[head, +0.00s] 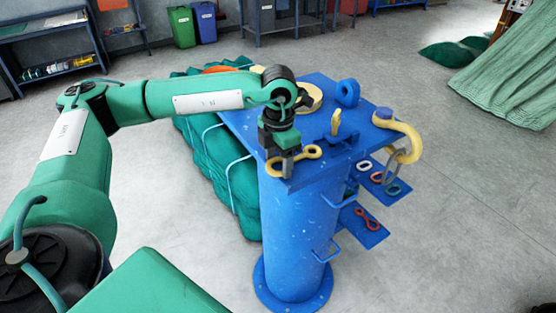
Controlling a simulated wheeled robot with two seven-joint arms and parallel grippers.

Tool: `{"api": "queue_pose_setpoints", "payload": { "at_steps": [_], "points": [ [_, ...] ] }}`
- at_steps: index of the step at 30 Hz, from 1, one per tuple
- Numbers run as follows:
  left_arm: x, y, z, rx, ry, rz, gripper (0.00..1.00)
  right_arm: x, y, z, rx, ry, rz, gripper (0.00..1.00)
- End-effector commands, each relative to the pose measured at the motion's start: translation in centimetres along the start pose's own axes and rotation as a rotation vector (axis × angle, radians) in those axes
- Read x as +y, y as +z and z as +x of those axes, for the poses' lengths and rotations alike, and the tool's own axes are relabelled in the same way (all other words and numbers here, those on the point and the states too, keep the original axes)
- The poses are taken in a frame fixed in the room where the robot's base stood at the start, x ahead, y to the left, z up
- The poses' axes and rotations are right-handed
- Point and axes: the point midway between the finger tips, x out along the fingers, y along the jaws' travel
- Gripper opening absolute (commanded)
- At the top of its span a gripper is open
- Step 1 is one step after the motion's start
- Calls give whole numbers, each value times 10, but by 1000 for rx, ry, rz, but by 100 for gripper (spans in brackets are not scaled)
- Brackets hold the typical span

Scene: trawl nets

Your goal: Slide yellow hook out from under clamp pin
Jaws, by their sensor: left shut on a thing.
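A large yellow hook (405,138) sits at the right corner of the blue stand's top (310,90), curving out over the edge, with a grey metal link (392,163) hanging at it. An upright yellow piece with a rounded head (336,121) stands left of it; I cannot tell if this is the clamp pin. My left gripper (287,166) points down at the near edge of the top, away from the large hook. It is shut on a yellow piece with a ring at its end (312,152); the fingers hide its middle. My right gripper is out of view.
Lower blue shelves (372,235) at right hold several small coloured links. A bundled green net (215,160) lies left behind the stand.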

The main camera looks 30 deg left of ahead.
Motion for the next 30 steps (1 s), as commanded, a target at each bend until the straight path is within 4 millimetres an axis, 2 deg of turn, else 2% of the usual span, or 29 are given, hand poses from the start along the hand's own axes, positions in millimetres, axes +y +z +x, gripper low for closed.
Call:
{"api": "queue_pose_setpoints", "payload": {
  "at_steps": [3, 4, 7, 8, 16, 20, 23, 30],
  "points": [
    [0, 0, -1, -2, 0, 0, 21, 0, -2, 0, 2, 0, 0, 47],
    [0, 0, -1, -2, 0, 0, 62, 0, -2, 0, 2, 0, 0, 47],
    [0, 0, -1, -2, 0, 0, 82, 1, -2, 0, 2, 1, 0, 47],
    [0, 0, -1, -2, 0, 0, 86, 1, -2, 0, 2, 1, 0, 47],
    [0, 0, -1, -2, 0, 0, 86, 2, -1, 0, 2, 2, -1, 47],
    [0, 1, -8, -5, 0, -1, 86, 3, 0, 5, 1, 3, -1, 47],
    [0, 1, -22, -6, 1, -1, 86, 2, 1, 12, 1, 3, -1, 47],
    [0, 1, -76, -8, 1, 1, 86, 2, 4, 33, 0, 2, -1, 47]
  ]
}}
